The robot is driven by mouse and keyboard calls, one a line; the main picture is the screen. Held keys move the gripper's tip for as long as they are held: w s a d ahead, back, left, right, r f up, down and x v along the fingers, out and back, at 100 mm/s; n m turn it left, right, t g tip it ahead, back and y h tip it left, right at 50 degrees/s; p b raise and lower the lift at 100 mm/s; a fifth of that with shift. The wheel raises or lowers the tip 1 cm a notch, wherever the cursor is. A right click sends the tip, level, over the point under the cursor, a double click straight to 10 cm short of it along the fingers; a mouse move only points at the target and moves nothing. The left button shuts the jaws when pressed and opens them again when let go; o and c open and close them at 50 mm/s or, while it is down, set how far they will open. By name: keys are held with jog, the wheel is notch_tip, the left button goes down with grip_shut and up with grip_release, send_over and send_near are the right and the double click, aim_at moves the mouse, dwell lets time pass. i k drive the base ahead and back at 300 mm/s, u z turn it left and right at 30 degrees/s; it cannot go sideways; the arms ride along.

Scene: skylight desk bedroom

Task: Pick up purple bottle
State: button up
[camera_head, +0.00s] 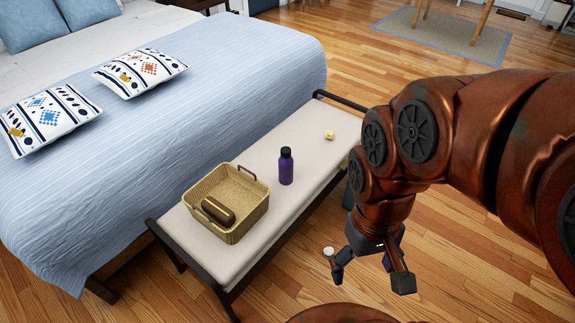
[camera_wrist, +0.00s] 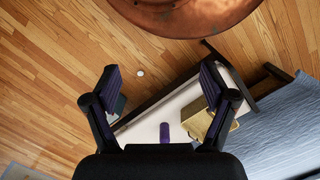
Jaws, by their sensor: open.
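The purple bottle (camera_head: 286,166) with a black cap stands upright on the cushioned bench (camera_head: 310,142), just right of a wicker basket. My gripper (camera_head: 372,274) is open and empty, over the floor on the near right side of the bench, apart from the bottle. In the wrist view my gripper (camera_wrist: 160,92) has its two fingers spread wide.
The wicker basket (camera_head: 255,216) holds a dark brown object (camera_head: 218,210). A small yellowish item (camera_head: 329,134) lies at the bench's far end. A small white round thing (camera_head: 328,251) is on the floor. The bed (camera_head: 230,70) runs along the bench. Wood floor is open at right.

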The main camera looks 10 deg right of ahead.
aim_at(286, 162)
jog(key=u, duration=0.5)
jog(key=k, duration=0.6)
jog(key=u, duration=0.85)
jog(key=i, duration=1.35)
jog(key=z, duration=0.55)
